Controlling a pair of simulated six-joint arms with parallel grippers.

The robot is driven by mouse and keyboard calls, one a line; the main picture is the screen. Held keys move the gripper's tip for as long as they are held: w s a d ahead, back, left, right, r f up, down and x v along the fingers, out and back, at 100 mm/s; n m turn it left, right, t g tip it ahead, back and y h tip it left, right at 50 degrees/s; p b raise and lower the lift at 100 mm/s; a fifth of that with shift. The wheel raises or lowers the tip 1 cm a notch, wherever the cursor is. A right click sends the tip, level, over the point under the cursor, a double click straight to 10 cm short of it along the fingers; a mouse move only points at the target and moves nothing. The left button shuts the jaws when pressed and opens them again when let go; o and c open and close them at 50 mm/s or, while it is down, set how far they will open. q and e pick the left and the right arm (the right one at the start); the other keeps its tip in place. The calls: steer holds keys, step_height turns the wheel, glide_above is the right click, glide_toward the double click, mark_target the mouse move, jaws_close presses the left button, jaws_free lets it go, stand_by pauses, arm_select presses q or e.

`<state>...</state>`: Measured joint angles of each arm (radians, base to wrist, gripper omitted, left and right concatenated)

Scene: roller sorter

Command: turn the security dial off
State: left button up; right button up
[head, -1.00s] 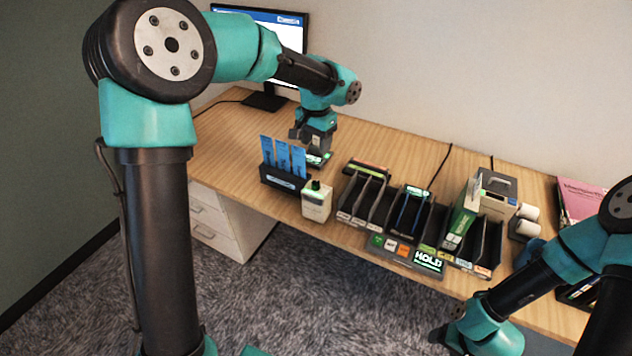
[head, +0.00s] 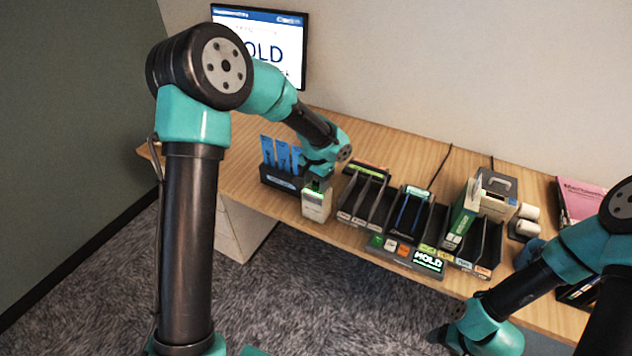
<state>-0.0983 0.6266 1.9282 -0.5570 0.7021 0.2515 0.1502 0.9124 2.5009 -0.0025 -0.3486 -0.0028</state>
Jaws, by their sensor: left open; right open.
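I cannot make out a security dial clearly in the head view. A small white box-shaped device (head: 316,205) stands at the desk's front edge, with a green glow at its top. My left gripper (head: 319,182) is directly over or just behind the top of this device; whether it touches is unclear. It is open, and its fingers are mostly hidden. My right gripper (head: 438,336) is low at the bottom right, in front of the desk, small and dark; it is open and appears empty.
A black holder with blue cards (head: 280,180) stands just left of the device. The monitor (head: 262,45) at the back shows HOLD. The desk (head: 400,140) behind is clear.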

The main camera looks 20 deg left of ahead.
arm_select(q)
steer(key=shift+f, duration=0.1)
steer(key=shift+c, duration=0.4)
steer(key=c, duration=0.9)
steer(key=shift+o, duration=0.2)
steer(key=shift+n, duration=0.4)
steer(key=n, duration=1)
steer(key=o, duration=0.9)
